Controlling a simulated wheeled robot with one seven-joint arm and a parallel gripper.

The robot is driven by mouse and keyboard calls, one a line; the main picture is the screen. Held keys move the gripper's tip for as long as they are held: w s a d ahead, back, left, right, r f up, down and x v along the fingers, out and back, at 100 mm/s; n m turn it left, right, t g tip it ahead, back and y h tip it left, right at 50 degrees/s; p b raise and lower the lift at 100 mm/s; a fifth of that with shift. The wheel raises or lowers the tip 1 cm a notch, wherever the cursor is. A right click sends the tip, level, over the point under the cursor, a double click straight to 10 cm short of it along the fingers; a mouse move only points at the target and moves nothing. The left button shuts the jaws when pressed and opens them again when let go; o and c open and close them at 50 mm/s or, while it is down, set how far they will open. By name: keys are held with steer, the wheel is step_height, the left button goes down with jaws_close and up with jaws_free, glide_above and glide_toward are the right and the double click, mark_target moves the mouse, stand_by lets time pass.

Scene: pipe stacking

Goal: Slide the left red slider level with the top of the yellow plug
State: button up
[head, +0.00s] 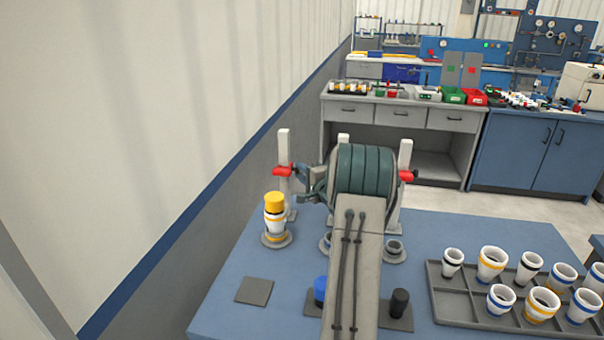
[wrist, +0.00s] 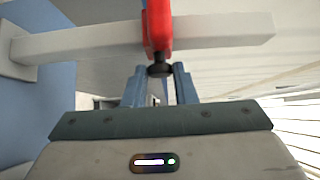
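The left red slider (head: 283,171) is on a white upright post (head: 284,148) at the left of the rig. It also shows in the wrist view (wrist: 158,28), with a black knob (wrist: 160,70) facing my gripper. My gripper (head: 300,178) is just right of the slider. In the wrist view its two blue fingers (wrist: 160,78) stand apart with the knob between their tips; firm contact is not visible. The yellow plug (head: 274,200) sits on an upright stack of white pipe pieces (head: 274,223), nearer than the post. The slider appears higher in the picture than the plug top.
Two more white posts (head: 405,155) stand behind my arm, one with a red slider (head: 408,176). A grey tray (head: 470,309) of pipe pieces is at right. Blue (head: 320,288) and black (head: 399,302) plugs stand in front. A grey square pad (head: 254,291) lies front left.

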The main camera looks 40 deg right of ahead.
jaws_close()
steer(key=shift+f+b, duration=0.85)
steer(key=shift+f, duration=1.55)
steer(key=o, duration=0.6)
jaws_free()
steer(key=shift+r, duration=0.2)
steer(key=s, duration=0.9)
steer(key=s+a, duration=0.1)
steer(key=s, duration=0.4)
steer(key=shift+b, duration=0.35)
steer(key=shift+w, duration=0.1)
